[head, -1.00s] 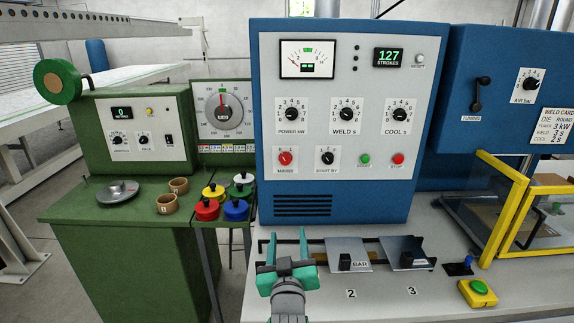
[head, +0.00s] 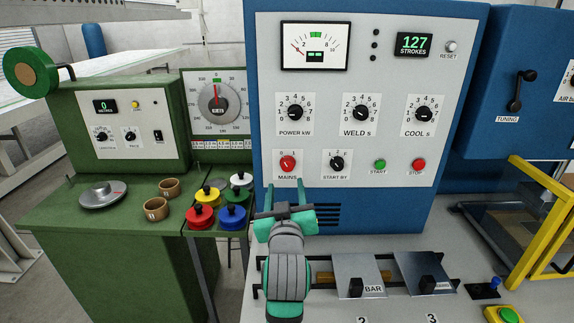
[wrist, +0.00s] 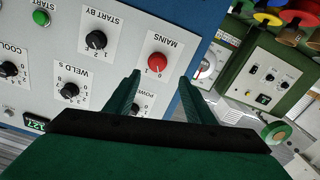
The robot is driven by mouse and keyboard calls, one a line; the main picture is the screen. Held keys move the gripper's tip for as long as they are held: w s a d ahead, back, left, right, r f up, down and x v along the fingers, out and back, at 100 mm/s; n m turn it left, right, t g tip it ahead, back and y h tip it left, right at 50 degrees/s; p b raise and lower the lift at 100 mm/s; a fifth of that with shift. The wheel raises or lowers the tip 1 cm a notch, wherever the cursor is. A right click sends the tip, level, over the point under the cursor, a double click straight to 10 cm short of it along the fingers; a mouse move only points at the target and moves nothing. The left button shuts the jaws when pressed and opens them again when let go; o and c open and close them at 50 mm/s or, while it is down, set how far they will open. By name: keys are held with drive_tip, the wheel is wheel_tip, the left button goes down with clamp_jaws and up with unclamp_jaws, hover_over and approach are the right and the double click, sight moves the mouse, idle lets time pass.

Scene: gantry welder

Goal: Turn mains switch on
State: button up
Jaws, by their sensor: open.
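The mains switch (head: 287,163) is a red rotary knob on a white plate marked 0 and 1, low on the left of the blue welder's panel. In the wrist view the red knob (wrist: 157,63) shows upside down, beyond the gap between my fingers. My gripper (head: 287,186) is open and empty, with its teal fingers pointing at the panel just below the knob. The gripper also shows in the wrist view (wrist: 160,78), its dark green fingers to either side of the knob's line. I see no contact with the knob.
The start by knob (head: 337,163), green start button (head: 379,165) and red stop button (head: 418,165) sit to the right. The power knob (head: 295,113) is above. Coloured pots (head: 232,217) stand on the green bench to the left. Two plates (head: 360,275) lie below.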

sight(288, 168)
drive_tip(key=w, duration=0.8)
drive_tip(key=shift+w+d, duration=0.2)
drive_tip(key=shift+d, duration=0.1)
drive_tip(key=shift+w, duration=0.8)
drive_tip(key=c, duration=1.1)
